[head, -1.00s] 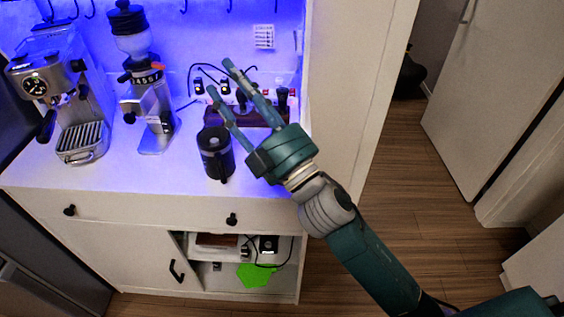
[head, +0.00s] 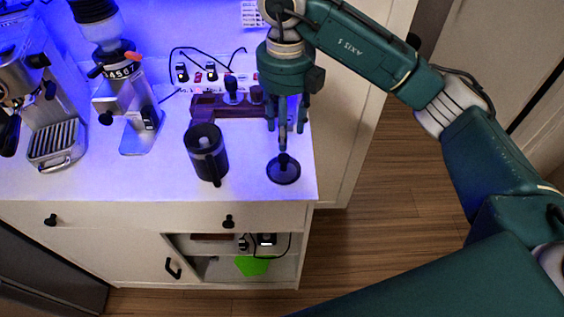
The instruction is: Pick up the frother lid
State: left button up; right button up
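The frother lid (head: 283,174) is a dark round disc with an upright piece at its centre, lying on the white counter near its right end. My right gripper (head: 287,131) points down above the lid, with its fingers apart on either side of the lid's centre line. I cannot tell whether a finger touches the lid's upright piece. The dark frother jug (head: 208,160) stands open-topped to the left of the lid, its handle toward the front. My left gripper is not in view.
A brown wooden stand (head: 207,107) with coffee tools is behind the jug and gripper. A grinder (head: 122,117) and an espresso machine (head: 57,143) stand at the left. The counter's front edge (head: 150,203) is close to the lid; counter in front of the grinder is clear.

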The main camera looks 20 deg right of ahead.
aim_at(284, 156)
notch_tip(284, 156, down, 5)
jog(key=shift+s+r+p, duration=0.1)
jog(key=shift+r+p, duration=0.05)
jog(key=shift+p, duration=0.3)
jog(key=shift+s+a+f+p, duration=0.1)
jog(key=shift+f+p, duration=0.35)
jog(key=shift+f, duration=0.15)
notch_tip(284, 156, down, 4)
jog(key=shift+s+a+r+p, duration=0.1)
jog(key=shift+a+r+p, duration=0.1)
jog(key=shift+p, duration=0.65)
jog(key=shift+f, duration=0.45)
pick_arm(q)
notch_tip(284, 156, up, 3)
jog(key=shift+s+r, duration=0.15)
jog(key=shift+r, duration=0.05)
pick_arm(e)
jog(key=shift+c, duration=0.3)
grip_shut()
